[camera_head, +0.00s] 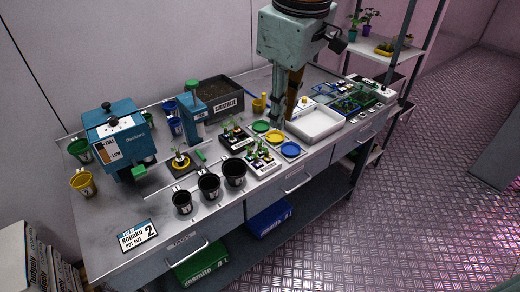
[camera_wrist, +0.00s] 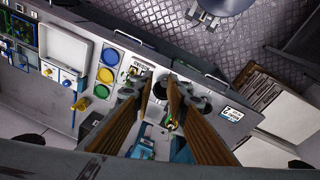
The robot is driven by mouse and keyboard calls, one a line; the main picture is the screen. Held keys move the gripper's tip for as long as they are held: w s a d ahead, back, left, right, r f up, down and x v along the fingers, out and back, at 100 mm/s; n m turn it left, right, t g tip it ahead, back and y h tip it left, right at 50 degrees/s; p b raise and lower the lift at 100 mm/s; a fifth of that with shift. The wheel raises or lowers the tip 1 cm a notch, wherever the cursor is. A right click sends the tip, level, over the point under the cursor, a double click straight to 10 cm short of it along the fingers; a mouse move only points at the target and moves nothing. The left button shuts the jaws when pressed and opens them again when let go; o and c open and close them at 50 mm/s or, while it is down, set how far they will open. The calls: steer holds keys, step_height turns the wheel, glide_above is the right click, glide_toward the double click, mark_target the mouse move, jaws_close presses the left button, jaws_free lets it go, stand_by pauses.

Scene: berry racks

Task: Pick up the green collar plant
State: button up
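Small seedlings with white stems stand in a black tray (camera_head: 223,143) and in a white tray (camera_head: 262,172) on the bench. Another plant (camera_head: 180,158) stands in a yellow ring near the blue machine. The collars are too small for me to tell which plant has the green one. My gripper (camera_head: 285,118) points down over the bench, right of the plant trays. Its brown fingers are apart and nothing shows held between them in the wrist view (camera_wrist: 157,84). The white plant tray shows in part just beyond the left finger there.
Green (camera_head: 261,126), yellow (camera_head: 274,136) and blue (camera_head: 291,149) discs lie between the plant trays and an empty white bin (camera_head: 318,126). Black pots (camera_head: 209,187) line the front edge. A blue machine (camera_head: 130,150) stands left, a substrate box (camera_head: 222,102) behind.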

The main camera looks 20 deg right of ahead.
steer(key=w+f+n+g+p, duration=0.1)
steer(key=w+f+n+p, duration=0.35)
steer(key=w, duration=0.85)
steer(key=n+g+p, duration=0.1)
steer(key=n+p, duration=0.4)
steer(key=p, duration=0.1)
glide_above(260, 145)
step_height(260, 145, down, 10)
steer(key=shift+f, duration=0.25)
steer(key=shift+f, duration=4.3)
steer(key=shift+f, duration=0.15)
steer(key=shift+d+f, duration=0.1)
steer(key=shift+f, duration=2.35)
steer(key=shift+c, duration=0.8)
